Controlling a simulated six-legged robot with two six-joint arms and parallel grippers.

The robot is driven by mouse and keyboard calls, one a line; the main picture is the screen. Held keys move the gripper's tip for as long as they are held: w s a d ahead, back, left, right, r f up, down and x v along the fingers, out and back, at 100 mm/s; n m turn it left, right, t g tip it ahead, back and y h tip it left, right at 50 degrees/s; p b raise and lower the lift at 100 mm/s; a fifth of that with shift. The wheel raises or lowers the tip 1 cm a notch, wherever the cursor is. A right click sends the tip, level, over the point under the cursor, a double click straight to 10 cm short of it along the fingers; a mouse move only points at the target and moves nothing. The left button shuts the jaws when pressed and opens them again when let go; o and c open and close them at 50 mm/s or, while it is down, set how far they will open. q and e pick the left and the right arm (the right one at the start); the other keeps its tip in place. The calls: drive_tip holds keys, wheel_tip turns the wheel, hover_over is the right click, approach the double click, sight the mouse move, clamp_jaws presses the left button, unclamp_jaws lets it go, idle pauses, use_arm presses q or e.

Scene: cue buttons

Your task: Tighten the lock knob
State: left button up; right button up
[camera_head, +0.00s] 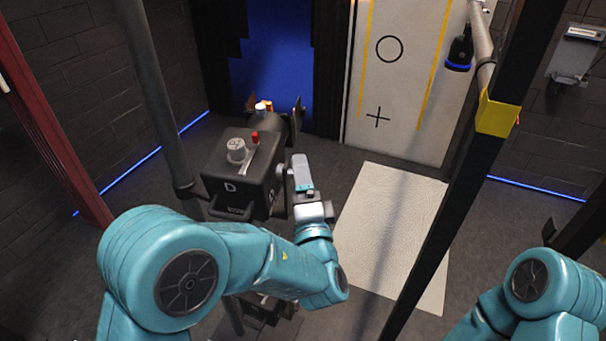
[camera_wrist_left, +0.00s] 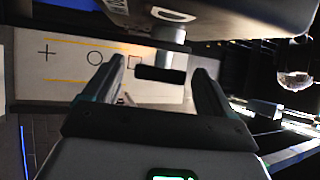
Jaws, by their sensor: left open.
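A black box marked "D" (camera_head: 236,172) stands on a post left of centre in the head view. Its underside or side (camera_wrist_left: 240,18) fills the top of the left wrist view. A knob with a pale round stem (camera_wrist_left: 172,57) and a dark crossbar (camera_wrist_left: 160,74) sticks out from it; I take this as the lock knob. In the head view, a pale part of it shows at the box's right side (camera_head: 280,171). My left gripper (camera_head: 298,172) is beside it, open, with the knob between the fingers in the wrist view (camera_wrist_left: 159,66). Contact cannot be told. My right gripper is out of view.
On the box top are a silver round knob (camera_head: 236,150) and a red button (camera_head: 255,137). A dark slanted post with a yellow band (camera_head: 497,112) stands at right. A white floor mat (camera_head: 385,235) lies right of the left gripper.

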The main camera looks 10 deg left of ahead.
use_arm(q)
drive_tip(key=shift+c, duration=0.3)
drive_tip(key=c, duration=1)
